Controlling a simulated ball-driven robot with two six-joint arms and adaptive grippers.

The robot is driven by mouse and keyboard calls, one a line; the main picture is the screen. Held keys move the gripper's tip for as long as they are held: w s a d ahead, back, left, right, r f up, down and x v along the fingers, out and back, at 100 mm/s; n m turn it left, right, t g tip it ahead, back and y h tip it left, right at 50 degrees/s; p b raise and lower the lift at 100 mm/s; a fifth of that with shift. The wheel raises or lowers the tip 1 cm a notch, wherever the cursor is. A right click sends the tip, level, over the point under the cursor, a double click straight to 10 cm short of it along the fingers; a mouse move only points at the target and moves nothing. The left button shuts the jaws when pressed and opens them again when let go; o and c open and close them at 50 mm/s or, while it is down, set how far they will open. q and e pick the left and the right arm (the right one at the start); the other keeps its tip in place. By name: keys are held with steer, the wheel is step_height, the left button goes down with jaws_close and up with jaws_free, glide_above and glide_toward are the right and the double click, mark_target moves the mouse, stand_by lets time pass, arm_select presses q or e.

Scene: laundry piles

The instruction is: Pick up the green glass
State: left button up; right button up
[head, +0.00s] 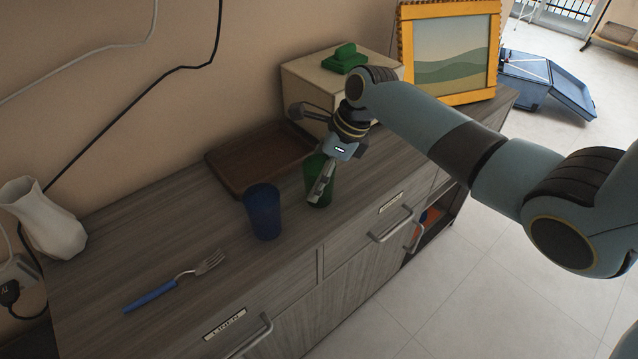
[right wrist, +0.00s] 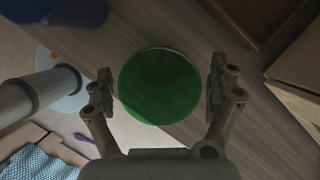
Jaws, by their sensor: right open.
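The green glass (head: 315,168) stands upright near the front edge of the wooden cabinet top, partly hidden behind my right gripper in the head view. My right gripper (head: 320,182) reaches down over it from above and is open. In the right wrist view the round green glass (right wrist: 158,92) shows from above between the two spread fingers of my right gripper (right wrist: 158,88). A gap shows on both sides of the glass, wider on the left. My left gripper is not in view.
A blue glass (head: 263,212) stands close to the left of the green one. A brown tray (head: 228,170) lies behind. A white box (head: 308,75) and a framed picture (head: 452,52) stand at the back right. A fork (head: 175,283) and white vase (head: 42,218) are left.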

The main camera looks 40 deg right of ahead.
steer(key=shift+f, duration=0.15)
steer(key=c, duration=1.4)
